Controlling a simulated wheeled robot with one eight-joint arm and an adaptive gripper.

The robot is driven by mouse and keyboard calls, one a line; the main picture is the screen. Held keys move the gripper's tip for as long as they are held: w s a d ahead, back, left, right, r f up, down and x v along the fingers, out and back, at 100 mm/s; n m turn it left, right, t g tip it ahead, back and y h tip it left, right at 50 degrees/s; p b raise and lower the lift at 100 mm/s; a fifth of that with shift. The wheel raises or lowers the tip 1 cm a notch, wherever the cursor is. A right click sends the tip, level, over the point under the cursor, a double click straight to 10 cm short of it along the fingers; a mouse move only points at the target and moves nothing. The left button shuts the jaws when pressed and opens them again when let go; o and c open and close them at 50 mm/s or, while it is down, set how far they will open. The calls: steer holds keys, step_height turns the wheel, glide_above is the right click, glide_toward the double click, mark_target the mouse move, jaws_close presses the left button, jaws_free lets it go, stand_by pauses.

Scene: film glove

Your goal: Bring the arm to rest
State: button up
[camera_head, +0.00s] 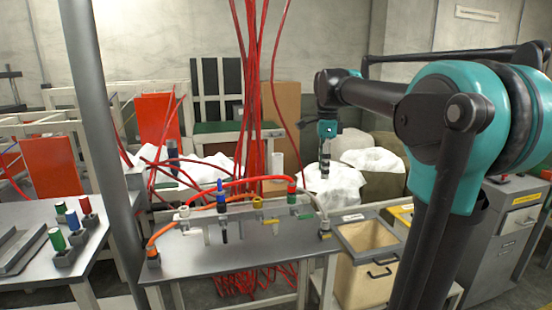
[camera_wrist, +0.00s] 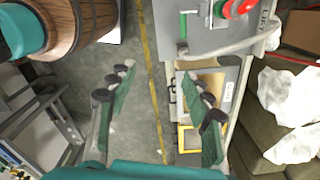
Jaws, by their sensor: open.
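My gripper (camera_head: 324,174) hangs pointing down from the teal wrist of my arm, which reaches across the right half of the head view. It is in the air, apparently above or behind the right end of the grey bench (camera_head: 205,262). In the wrist view my gripper (camera_wrist: 158,76) shows two green fingers spread well apart. The fingers touch nothing that I can see.
A rack with coloured fittings (camera_head: 222,200) and a red hose (camera_head: 235,183) stands on the bench. An open bin (camera_head: 366,276) is right of it. Red cables (camera_head: 261,90) hang behind. White sacks (camera_head: 343,183) lie at the back. A wooden barrel (camera_wrist: 88,22) shows in the wrist view.

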steer(key=s+d+f+n+t, duration=0.2)
steer(key=s+f+n, duration=0.7)
steer(key=f, duration=0.6)
steer(key=s+d+f+n+t, duration=0.2)
steer(key=s+f+n, duration=0.7)
steer(key=f, duration=0.6)
steer(key=s, duration=0.2)
steer(key=shift+s+d+f+n, duration=0.15)
steer(key=shift+s+n, duration=0.25)
